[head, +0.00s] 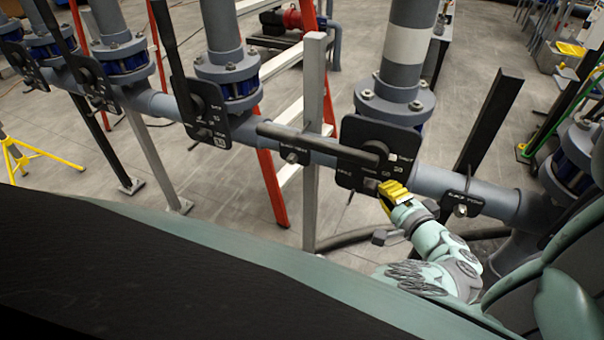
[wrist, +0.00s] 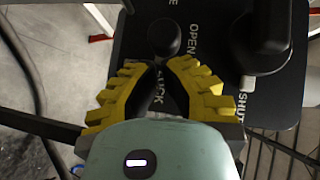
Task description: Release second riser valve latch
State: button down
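A black valve plate (head: 350,172) sits in front of the riser with the white band in the head view. Its long black lever (head: 315,142) lies across, pointing left. In the wrist view the plate (wrist: 215,85) reads OPEN, LOCK and SHUT. A round black latch knob (wrist: 163,38) stands on it beside OPEN, and the lever hub (wrist: 265,40) is at upper right. My yellow-fingered gripper (wrist: 160,72) is at the plate, its tips just below the knob in the picture. A narrow gap with the LOCK lettering shows between the fingers. I cannot tell whether the tips touch the plate.
More risers with valve plates stand to the left, such as the near-left plate (head: 205,112) with its lever upright. A grey post (head: 314,90) and red supports (head: 270,185) stand behind the pipe.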

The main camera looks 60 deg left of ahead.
aim_at(375, 192)
jog(key=shift+s+a+b, duration=0.25)
jog(key=shift+s+a, duration=0.25)
jog(key=shift+a, duration=0.25)
jog(key=shift+s+a+b, duration=0.25)
jog(key=shift+s+a, duration=0.25)
jog(key=shift+a, duration=0.25)
jog(key=shift+w, duration=0.1)
